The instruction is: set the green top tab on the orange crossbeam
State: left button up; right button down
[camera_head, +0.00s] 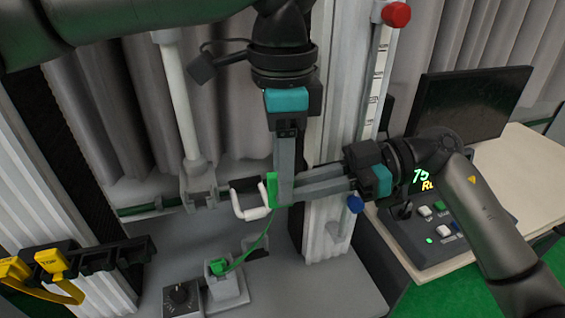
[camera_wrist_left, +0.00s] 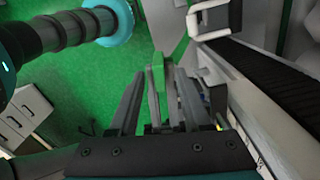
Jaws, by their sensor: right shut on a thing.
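The green tab (camera_head: 272,189) is held upright in mid-air in the head view, beside a white U-shaped piece (camera_head: 252,204). My right gripper (camera_head: 280,190) comes in from the right and is shut on the tab. My left gripper (camera_head: 284,197) points straight down at the same spot. In the left wrist view the green tab (camera_wrist_left: 158,78) stands between the left fingers (camera_wrist_left: 157,88), which look apart with a gap beside it. A green cable runs down from the tab to a green plug (camera_head: 217,262). I cannot make out an orange crossbeam.
A dark rack with yellow tabs (camera_head: 50,262) is at lower left. A grey box with a knob (camera_head: 181,296) sits on the grey base. A white post with a red knob (camera_head: 396,14) rises behind the grippers. A control console (camera_head: 438,240) and monitor (camera_head: 472,103) stand at right.

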pick_arm(q)
grip_shut()
pick_arm(e)
jog(key=c, duration=0.8)
grip_release()
jog(key=shift+d, duration=0.1)
